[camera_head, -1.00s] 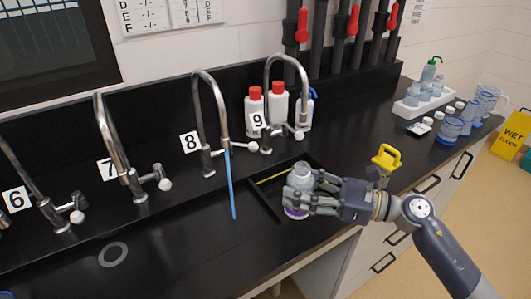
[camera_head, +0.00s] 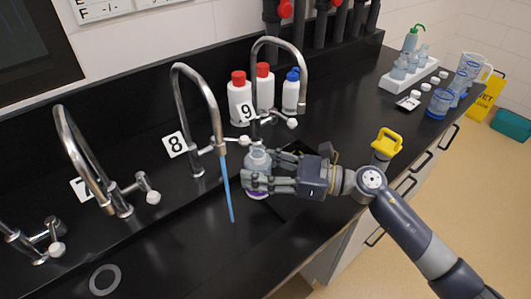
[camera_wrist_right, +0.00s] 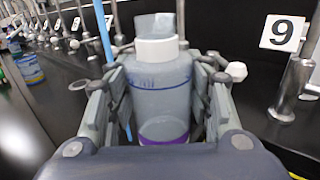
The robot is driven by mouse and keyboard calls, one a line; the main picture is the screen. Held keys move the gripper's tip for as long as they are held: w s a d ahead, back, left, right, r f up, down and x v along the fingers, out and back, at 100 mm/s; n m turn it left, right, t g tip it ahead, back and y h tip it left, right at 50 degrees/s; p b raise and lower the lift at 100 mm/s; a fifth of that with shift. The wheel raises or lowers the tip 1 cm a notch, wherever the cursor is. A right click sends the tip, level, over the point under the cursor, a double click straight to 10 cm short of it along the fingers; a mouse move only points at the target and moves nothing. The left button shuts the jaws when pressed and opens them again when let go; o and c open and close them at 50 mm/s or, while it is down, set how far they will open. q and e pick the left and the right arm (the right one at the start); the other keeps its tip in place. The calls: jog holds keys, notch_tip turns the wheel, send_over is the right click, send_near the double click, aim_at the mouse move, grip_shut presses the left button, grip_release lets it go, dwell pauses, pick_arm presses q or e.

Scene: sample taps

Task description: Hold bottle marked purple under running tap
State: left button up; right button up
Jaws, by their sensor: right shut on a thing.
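The bottle marked purple (camera_head: 257,162) is a clear bottle with a whitish neck and a purple band at its base. My right gripper (camera_head: 270,177) is shut around its body and holds it upright, to the right of the stream. The bottle also shows in the right wrist view (camera_wrist_right: 160,92) between the two fingers (camera_wrist_right: 158,105). Tap 8 (camera_head: 198,95) runs: a blue stream (camera_head: 227,188) falls from its spout. The stream shows left of the bottle in the right wrist view (camera_wrist_right: 104,32), apart from the neck. My left gripper is not in view.
Tap 9 (camera_head: 279,42) stands close behind the bottle, with red-capped bottles (camera_head: 240,100) behind it. Tap 7 (camera_head: 85,150) is to the left. A yellow object (camera_head: 387,142) appears near the counter edge, beside my arm. Labware stands at the far right.

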jog(key=shift+s+a+f+p, duration=0.2)
jog(key=shift+s+a+f, duration=0.1)
jog(key=shift+a, duration=0.3)
jog(key=shift+s+a+f+p, duration=0.15)
jog(key=shift+s+a+p, duration=0.1)
jog(key=shift+a, duration=0.3)
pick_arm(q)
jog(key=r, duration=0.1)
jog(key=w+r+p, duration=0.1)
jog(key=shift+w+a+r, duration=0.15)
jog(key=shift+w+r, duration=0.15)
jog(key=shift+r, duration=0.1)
pick_arm(e)
jog(key=s+a, duration=0.2)
jog(key=a, duration=0.1)
jog(key=s+a, duration=0.1)
jog(key=shift+s+a+f, duration=0.1)
jog(key=shift+a+f, duration=0.2)
jog(key=shift+f, duration=0.05)
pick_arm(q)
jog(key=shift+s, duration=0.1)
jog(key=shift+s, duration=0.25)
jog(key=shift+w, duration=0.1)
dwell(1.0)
